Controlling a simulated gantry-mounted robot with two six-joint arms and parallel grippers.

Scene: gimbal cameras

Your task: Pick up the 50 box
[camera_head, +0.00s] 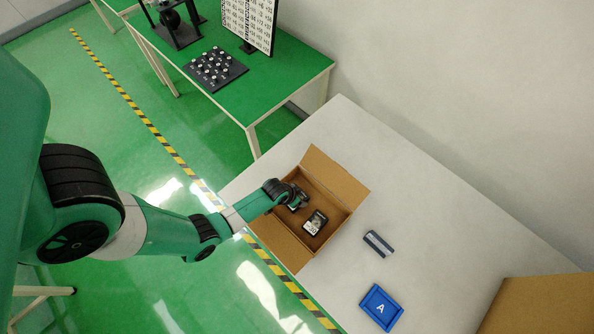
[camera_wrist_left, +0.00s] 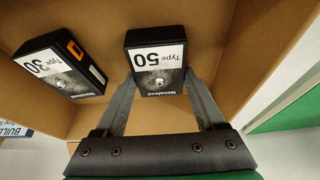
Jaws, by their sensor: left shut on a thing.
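The 50 box (camera_wrist_left: 156,62) is a small black box with a white "Type 50" label. It sits between the two fingers of my left gripper (camera_wrist_left: 160,82), which is shut on it inside the open cardboard box (camera_head: 330,189). In the head view my left gripper (camera_head: 297,201) reaches into the carton's left part, and its wrist partly covers what it holds. A second black box, labelled "Type 30" (camera_wrist_left: 60,64), lies to the left in the wrist view, apart from the fingers. In the head view one black box (camera_head: 315,222) shows just beside the gripper.
The carton stands on a pale table (camera_head: 420,236) with its flaps open. A blue tray marked A (camera_head: 380,307) and a small grey-blue item (camera_head: 378,244) lie to its right. Another cardboard box (camera_head: 545,305) is at the bottom right. A green table (camera_head: 215,45) stands behind.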

